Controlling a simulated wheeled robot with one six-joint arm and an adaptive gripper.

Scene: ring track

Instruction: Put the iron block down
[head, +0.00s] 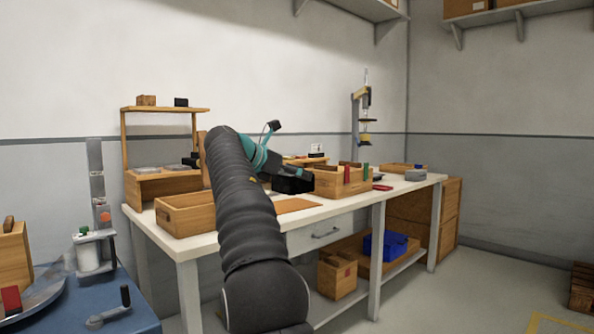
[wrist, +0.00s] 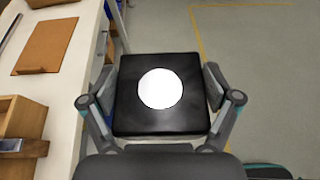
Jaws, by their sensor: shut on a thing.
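The iron block shows in the wrist view as a black square block (wrist: 160,120) with a white round spot on its top face. My gripper (wrist: 162,100) is shut on it, with one finger against its left side and one against its right. In the wrist view the block is beside the workbench edge, with floor behind it. In the head view a dark block (head: 292,184) is at my gripper, in front of the bench and above its top's height. My arm hides part of the bench.
The white workbench (head: 250,226) has a brown mat (head: 296,205), also in the wrist view (wrist: 46,46), which looks bare. A wooden tray (head: 184,214) stands left and a wooden box with coloured bars (head: 335,186) right. A blue bin (head: 386,245) sits on the lower shelf.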

